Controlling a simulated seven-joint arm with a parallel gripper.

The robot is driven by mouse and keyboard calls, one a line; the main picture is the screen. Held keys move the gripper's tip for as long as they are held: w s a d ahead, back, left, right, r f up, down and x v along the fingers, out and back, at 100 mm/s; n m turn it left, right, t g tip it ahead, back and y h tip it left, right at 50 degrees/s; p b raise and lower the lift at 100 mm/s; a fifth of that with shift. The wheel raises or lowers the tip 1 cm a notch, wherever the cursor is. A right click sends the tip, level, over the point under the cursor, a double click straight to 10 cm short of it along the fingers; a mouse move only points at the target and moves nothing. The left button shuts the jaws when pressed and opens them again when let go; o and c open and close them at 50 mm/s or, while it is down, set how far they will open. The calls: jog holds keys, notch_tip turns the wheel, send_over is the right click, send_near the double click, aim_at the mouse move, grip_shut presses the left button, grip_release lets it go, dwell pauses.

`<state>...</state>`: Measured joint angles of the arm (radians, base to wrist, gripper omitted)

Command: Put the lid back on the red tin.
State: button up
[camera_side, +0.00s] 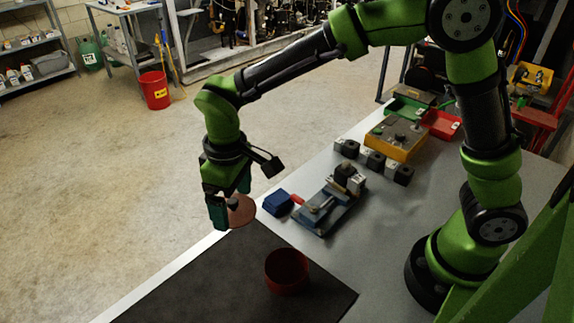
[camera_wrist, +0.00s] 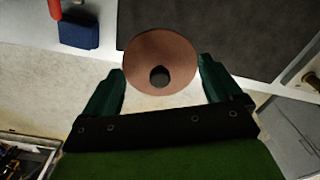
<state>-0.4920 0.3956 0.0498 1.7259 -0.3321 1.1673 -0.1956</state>
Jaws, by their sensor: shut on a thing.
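The red tin (camera_side: 287,287) stands upright and open-topped on the dark mat in the side view. It does not show in the wrist view. The lid (camera_side: 241,214) is a round, reddish-brown disc with a dark knob, held above the table's edge, up and to the left of the tin in the side view. My gripper (camera_side: 230,212) is shut on the lid. In the wrist view the lid (camera_wrist: 160,47) sits between my two green fingers, its knob facing the camera. The lid is well apart from the tin.
The dark mat (camera_side: 200,290) covers the table's near corner. A blue block (camera_side: 277,203) and a blue vise-like fixture (camera_side: 325,208) stand behind the tin. Farther back are several dark-and-grey blocks, a yellow box (camera_side: 397,139) and a red tray (camera_side: 441,124). The mat around the tin is clear.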

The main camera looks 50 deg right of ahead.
jog(key=s+d+n, duration=0.1)
jog(key=s+n, duration=1.1)
jog(key=shift+d+f, duration=0.15)
jog(key=shift+f, duration=3.1)
jog(key=shift+f, duration=0.15)
jog(key=o, duration=0.8)
jog(key=shift+c, duration=0.2)
notch_tip(320, 180, up, 7)
